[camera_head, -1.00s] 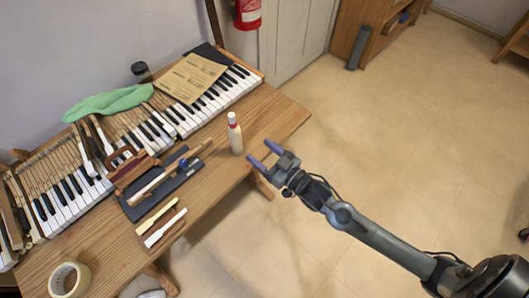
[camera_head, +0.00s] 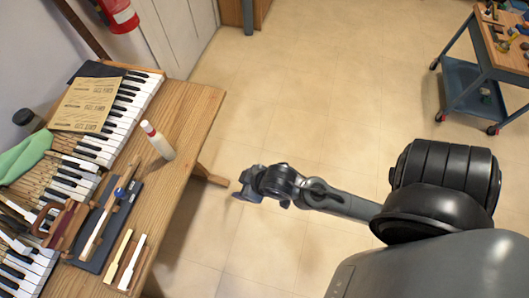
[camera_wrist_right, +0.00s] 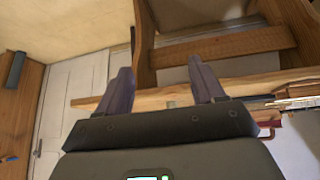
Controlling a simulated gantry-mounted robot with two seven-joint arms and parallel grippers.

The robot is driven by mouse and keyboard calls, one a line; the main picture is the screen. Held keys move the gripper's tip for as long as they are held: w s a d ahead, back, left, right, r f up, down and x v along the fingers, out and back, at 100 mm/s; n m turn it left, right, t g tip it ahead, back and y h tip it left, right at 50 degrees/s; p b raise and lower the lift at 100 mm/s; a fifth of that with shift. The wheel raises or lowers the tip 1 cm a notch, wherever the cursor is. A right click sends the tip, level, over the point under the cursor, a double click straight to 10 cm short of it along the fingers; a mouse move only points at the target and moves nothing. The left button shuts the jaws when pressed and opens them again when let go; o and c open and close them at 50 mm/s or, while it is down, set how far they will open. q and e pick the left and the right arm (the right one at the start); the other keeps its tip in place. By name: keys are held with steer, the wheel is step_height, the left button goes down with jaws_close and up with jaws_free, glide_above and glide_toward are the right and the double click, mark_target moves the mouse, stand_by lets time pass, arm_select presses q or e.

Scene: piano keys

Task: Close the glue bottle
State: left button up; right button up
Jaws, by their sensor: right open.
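The glue bottle (camera_head: 158,141) stands upright on the wooden table, near its right edge. It has a pale body and a red band near its top; whether a cap sits on it is too small to tell. My right gripper (camera_head: 240,186) is off the table's right side, over the floor, empty and apart from the bottle. In the right wrist view its two fingers (camera_wrist_right: 162,92) are spread, with the table's edge and wooden frame beyond them. The bottle cannot be made out in that view. My left gripper is not in view.
Piano keys (camera_head: 125,115) run along the table's (camera_head: 188,118) back. A dark tool mat (camera_head: 108,225) and two loose keys (camera_head: 131,262) lie at the front. A brown paper (camera_head: 88,103) lies on the keys. A blue cart (camera_head: 471,93) stands at the far right. The floor between is clear.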

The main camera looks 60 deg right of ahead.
steer(key=s+g, duration=0.3)
steer(key=s, duration=0.4)
steer(key=shift+d, duration=0.15)
steer(key=shift+r, duration=0.1)
step_height(320, 180, up, 38)
steer(key=p, duration=3.8)
step_height(320, 180, down, 49)
steer(key=b, duration=4.8)
steer(key=shift+r, duration=0.2)
steer(key=shift+r, duration=0.1)
